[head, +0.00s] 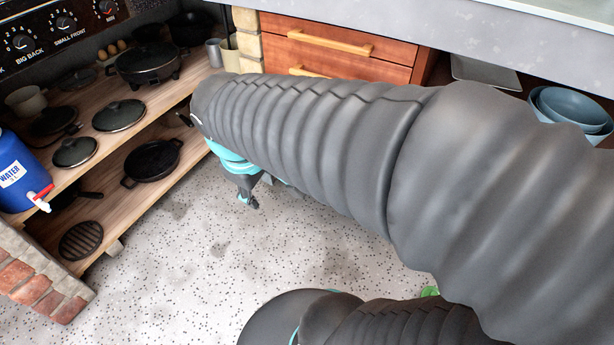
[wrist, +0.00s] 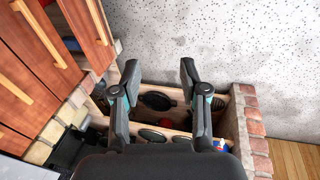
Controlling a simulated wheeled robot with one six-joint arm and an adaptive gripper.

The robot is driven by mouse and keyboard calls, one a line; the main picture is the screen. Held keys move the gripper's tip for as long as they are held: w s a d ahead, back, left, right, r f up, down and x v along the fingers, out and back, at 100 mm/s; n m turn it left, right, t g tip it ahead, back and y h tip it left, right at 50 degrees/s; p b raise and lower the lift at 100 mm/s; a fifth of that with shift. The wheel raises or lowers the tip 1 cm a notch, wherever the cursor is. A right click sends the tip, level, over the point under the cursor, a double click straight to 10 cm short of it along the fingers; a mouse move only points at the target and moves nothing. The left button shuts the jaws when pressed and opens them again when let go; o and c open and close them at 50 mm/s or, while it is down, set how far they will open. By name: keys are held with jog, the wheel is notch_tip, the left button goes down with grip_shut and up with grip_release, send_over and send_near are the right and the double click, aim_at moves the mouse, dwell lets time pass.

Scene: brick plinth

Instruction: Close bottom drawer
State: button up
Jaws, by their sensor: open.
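The wooden drawer unit (head: 340,50) stands at the top of the head view, with pale bar handles; my arm hides its lower part. In the wrist view its drawer fronts (wrist: 25,55) are at the left. The bottom drawer (wrist: 88,25) looks pulled out at the upper left of that view, with a dark gap and some contents showing behind its front. My gripper (wrist: 159,75) is open and empty, its two fingers apart, to the right of the drawer. In the head view only part of my gripper (head: 247,190) shows below my arm, above the floor.
A wooden shelf unit (head: 185,88) with pans and lids stands at the left, with brick ends. A blue water jug (head: 20,175) sits at its near side. Blue bowls (head: 570,108) are at the right under the counter. The speckled floor (head: 190,270) is clear.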

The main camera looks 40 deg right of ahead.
jog(key=w+d+f+n+g+h+b, duration=0.25)
jog(key=w+d+f+n+h, duration=0.2)
jog(key=f+n, duration=0.25)
jog(key=w+d+f+n+g+h+b, duration=0.1)
jog(key=w+d+f+n+g+h, duration=0.3)
jog(key=w+d+f+n, duration=0.25)
jog(key=w+d+f+n+t+h+b, duration=0.2)
jog(key=w+f+n+h, duration=0.2)
jog(key=f+n, duration=0.55)
jog(key=w+d+f+n+t+h+b, duration=0.1)
jog(key=w+f+n+t+h, duration=0.3)
jog(key=f+n, duration=0.6)
jog(key=shift+m+g+y, duration=0.35)
jog(key=shift+m+g, duration=0.25)
jog(key=shift+g, duration=0.35)
jog(key=d, duration=0.4)
jog(key=d+f, duration=0.1)
jog(key=d, duration=0.4)
jog(key=d+b, duration=0.1)
jog(key=d, duration=0.3)
jog(key=shift+w+d+f, duration=0.2)
jog(key=shift+w+d, duration=0.05)
jog(key=shift+d, duration=0.15)
grip_shut()
